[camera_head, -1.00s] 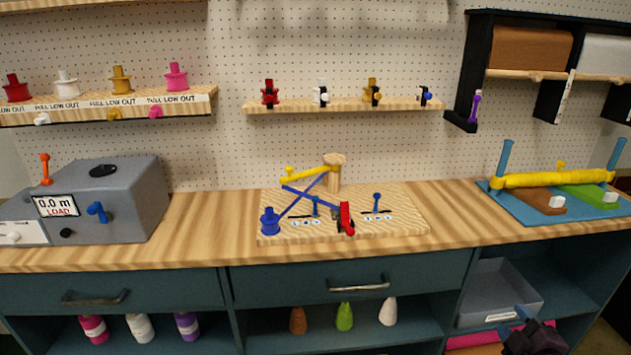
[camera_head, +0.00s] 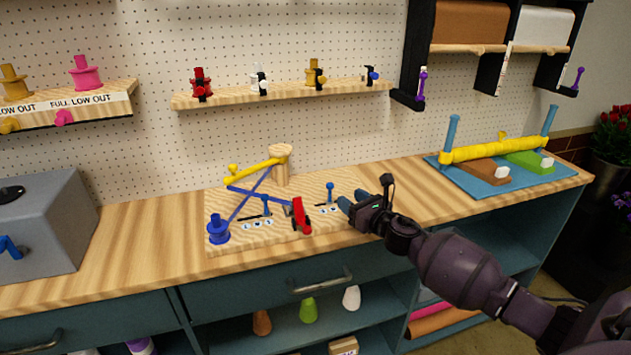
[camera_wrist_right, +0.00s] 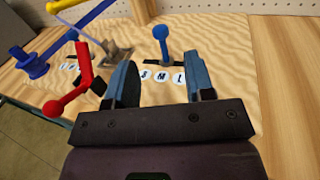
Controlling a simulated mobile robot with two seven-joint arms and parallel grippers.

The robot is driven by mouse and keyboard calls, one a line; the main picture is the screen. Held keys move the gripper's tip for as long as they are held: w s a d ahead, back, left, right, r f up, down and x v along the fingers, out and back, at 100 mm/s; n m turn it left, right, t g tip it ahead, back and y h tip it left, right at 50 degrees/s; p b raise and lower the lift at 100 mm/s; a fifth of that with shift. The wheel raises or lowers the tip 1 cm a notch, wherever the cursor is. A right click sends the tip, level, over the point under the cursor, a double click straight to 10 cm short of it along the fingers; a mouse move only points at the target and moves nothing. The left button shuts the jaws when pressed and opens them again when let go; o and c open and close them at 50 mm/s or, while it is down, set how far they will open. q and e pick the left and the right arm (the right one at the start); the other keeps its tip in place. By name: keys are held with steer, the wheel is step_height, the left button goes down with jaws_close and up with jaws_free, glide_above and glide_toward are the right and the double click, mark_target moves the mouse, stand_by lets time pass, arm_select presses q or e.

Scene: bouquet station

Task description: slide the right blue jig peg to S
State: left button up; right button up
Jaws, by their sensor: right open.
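The right blue jig peg (camera_head: 330,188) stands upright in a short dark slot on the wooden jig board (camera_head: 222,200). In the right wrist view the peg (camera_wrist_right: 161,40) has a round blue head, and white discs with letters lie in front of its slot. It stands near the slot's middle, about behind the M disc (camera_wrist_right: 163,77). My right gripper (camera_head: 352,203) is open, its blue fingertips just right of and nearer than the peg. In the right wrist view the peg appears beyond the gap between the fingers (camera_wrist_right: 163,75), not touched. My left gripper is not in view.
Left of the peg are a red lever (camera_head: 301,216), a second blue peg (camera_head: 266,203), a blue spool (camera_head: 218,230) and crossed blue bars with a yellow arm (camera_head: 255,168) by a wooden post (camera_head: 281,165). The counter right of the board is clear up to a blue mat (camera_head: 465,180).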

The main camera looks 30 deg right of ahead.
mark_target(332, 187)
steer(key=shift+w+f, duration=0.1)
steer(key=shift+w, duration=0.45)
steer(key=w, duration=0.6)
steer(key=w+a, duration=0.1)
steer(key=w, duration=0.3)
steer(key=shift+b, duration=0.4)
steer(key=shift+s, duration=0.1)
steer(key=shift+c, duration=0.5)
jaws_close()
